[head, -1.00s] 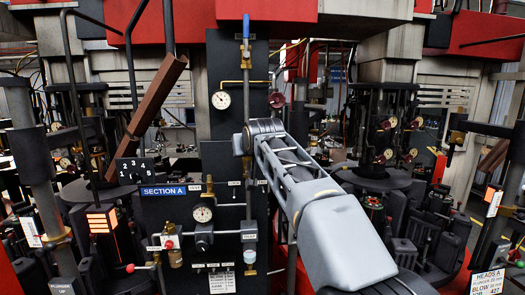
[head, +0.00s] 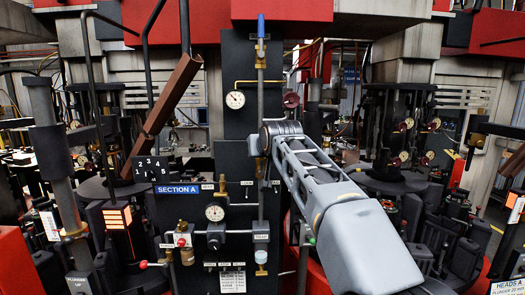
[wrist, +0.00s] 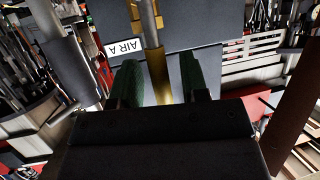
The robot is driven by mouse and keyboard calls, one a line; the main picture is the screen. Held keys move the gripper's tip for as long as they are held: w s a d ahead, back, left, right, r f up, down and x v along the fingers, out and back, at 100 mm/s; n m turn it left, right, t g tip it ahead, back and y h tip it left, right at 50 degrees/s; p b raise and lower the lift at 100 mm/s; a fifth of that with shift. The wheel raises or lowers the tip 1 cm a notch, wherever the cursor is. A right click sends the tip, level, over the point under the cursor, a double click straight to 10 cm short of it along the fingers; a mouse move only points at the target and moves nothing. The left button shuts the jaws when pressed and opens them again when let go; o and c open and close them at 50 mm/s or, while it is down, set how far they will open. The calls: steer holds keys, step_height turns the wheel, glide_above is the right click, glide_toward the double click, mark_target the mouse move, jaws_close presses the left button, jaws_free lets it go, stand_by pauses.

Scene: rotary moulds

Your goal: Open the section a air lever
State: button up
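An upright handle with a blue grip (head: 261,25) tops the grey pipe (head: 261,68) on the dark Section A panel (head: 236,60). In the wrist view an upside-down "AIR A" label (wrist: 125,48) sits beside a grey pipe and a brass fitting (wrist: 156,78). My gripper (wrist: 160,80) has two dark green finger pads standing apart, one on each side of the brass fitting. Whether either pad touches it I cannot tell. In the head view my arm ends in front of the pipe, below the blue handle; the fingertips are not clearly visible there.
A round gauge (head: 235,99) and a red valve wheel (head: 291,100) flank the pipe. A brown sloping chute (head: 165,112) is left of the panel. Lower down are the Section A sign (head: 178,190), another gauge (head: 214,212) and small fittings. Machinery crowds both sides.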

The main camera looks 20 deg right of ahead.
steer(key=shift+r, duration=0.1)
steer(key=b+v, duration=0.3)
steer(key=v, duration=1)
steer(key=shift+s, duration=0.4)
step_height(320, 180, down, 9)
steer(key=g, duration=0.2)
steer(key=s+f+g, duration=0.2)
steer(key=s+f, duration=0.3)
steer(key=f, duration=0.5)
steer(key=s+f+g, duration=0.3)
steer(key=s+f, duration=0.2)
steer(key=f, duration=0.5)
steer(key=s+f+g, duration=0.2)
steer(key=s+f, duration=0.4)
steer(key=f, duration=0.4)
steer(key=shift+a+f, duration=0.2)
steer(key=shift+a, duration=0.1)
